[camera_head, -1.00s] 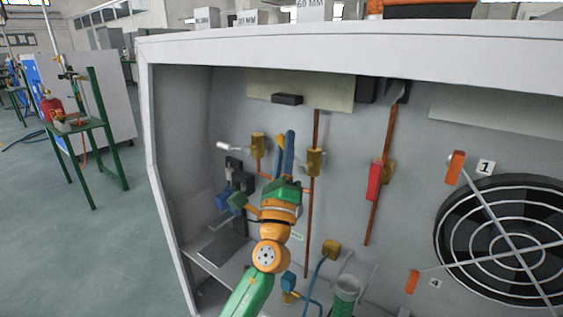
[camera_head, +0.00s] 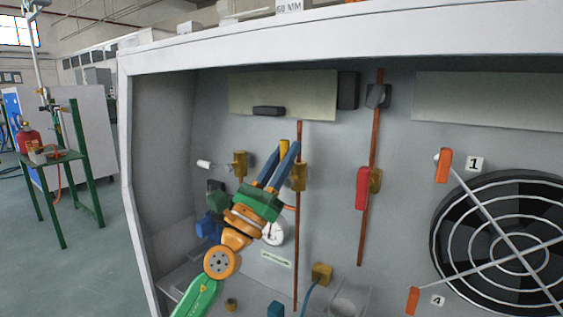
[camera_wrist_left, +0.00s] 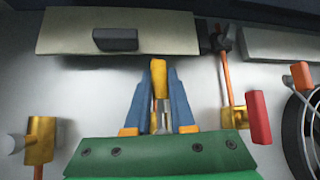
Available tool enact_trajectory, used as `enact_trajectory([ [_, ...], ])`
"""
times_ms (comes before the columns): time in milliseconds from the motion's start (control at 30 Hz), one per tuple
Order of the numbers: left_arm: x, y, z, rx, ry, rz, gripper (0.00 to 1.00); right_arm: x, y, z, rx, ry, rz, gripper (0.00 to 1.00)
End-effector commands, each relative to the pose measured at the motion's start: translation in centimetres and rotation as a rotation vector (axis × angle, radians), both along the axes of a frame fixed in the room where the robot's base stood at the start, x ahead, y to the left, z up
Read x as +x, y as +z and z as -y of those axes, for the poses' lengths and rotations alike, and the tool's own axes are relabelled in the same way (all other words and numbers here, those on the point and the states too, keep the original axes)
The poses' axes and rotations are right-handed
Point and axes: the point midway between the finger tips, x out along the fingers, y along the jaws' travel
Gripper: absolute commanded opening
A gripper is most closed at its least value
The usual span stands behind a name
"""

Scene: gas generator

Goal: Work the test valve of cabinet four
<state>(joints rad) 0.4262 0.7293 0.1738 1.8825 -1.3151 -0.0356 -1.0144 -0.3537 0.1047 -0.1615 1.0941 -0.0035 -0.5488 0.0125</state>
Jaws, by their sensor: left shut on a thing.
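My left gripper (camera_head: 283,147) reaches up into the open cabinet, its blue fingers on either side of a yellow valve handle (camera_head: 284,155). In the left wrist view the upright yellow handle (camera_wrist_left: 159,78) stands between the fingers (camera_wrist_left: 158,74), which are shut on it. A brass valve body (camera_head: 298,178) on a vertical copper pipe (camera_head: 298,235) shows just right of the fingers. The gripper hides where the handle joins its valve. My right gripper is not in view.
A brass fitting with a white end (camera_head: 239,163) is left of the gripper. A red-handled valve (camera_head: 363,188) is on the right pipe. A round gauge (camera_head: 273,232) is partly hidden. A fan grille (camera_head: 510,240) and orange handles (camera_head: 444,165) lie further right, near tags 1 and 4.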

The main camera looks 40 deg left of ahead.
Motion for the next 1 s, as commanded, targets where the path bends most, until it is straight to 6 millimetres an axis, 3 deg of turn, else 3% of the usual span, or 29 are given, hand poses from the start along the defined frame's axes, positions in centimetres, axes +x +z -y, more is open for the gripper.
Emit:
enact_trajectory([
  [567,-0.02,0.16,0.11,0.031,0.003,0.000,0.00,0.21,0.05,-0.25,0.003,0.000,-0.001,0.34],
  [600,-0.03,0.15,0.11,0.031,0.003,0.000,0.25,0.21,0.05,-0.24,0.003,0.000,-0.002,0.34],
  [700,-0.02,0.14,0.12,0.031,0.002,-0.001,0.52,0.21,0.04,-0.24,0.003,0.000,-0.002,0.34],
  [1000,-0.05,-0.08,0.14,0.029,0.001,-0.003,0.52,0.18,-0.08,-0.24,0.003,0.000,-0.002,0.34],
])
